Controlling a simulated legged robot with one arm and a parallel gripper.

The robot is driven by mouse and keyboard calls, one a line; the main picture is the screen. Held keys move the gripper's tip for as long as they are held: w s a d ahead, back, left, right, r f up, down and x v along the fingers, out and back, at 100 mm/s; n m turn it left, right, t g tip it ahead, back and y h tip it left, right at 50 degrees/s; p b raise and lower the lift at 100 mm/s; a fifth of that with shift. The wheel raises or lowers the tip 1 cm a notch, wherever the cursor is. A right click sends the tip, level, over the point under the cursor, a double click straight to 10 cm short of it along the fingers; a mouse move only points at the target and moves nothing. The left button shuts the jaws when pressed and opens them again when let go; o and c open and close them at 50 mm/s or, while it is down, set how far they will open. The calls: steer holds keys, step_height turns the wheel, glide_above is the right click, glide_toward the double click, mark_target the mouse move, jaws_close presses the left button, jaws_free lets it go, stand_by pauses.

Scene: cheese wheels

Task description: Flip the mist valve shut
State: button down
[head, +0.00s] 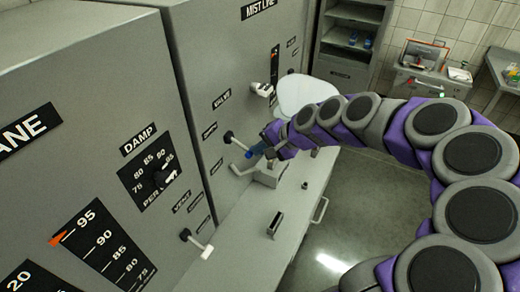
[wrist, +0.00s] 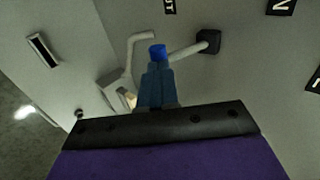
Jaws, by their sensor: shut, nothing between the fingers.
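The mist panel (head: 218,60), labelled MIST LINE, is a grey cabinet face at the centre-left of the head view. Its lever (head: 238,143) is a pale arm on a dark pivot, slanting down to the right beside small labels. In the wrist view the lever (wrist: 186,50) runs from its dark pivot at right toward my fingers. My gripper (head: 257,151) is shut and empty, its blue fingertips (wrist: 157,54) at the lever's free end. I cannot tell whether they touch. The small labels beside the lever are too blurred to read surely.
Another pale handle (head: 262,89) sticks out higher on the panel. A bent pale handle (wrist: 131,55) lies left of my fingers. The neighbouring cabinet has a DAMP dial (head: 160,178) and another lever (head: 200,245). A grey ledge (head: 245,232) runs below; open floor is at right.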

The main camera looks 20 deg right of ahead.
steer(key=shift+a+r, duration=0.1)
steer(key=shift+r+p, duration=0.5)
steer(key=shift+r, duration=0.25)
steer(key=p+v, duration=0.1)
steer(key=v, duration=1.2)
steer(key=shift+s+r, duration=0.15)
steer(key=shift+r, duration=0.15)
steer(key=shift+d, duration=0.45)
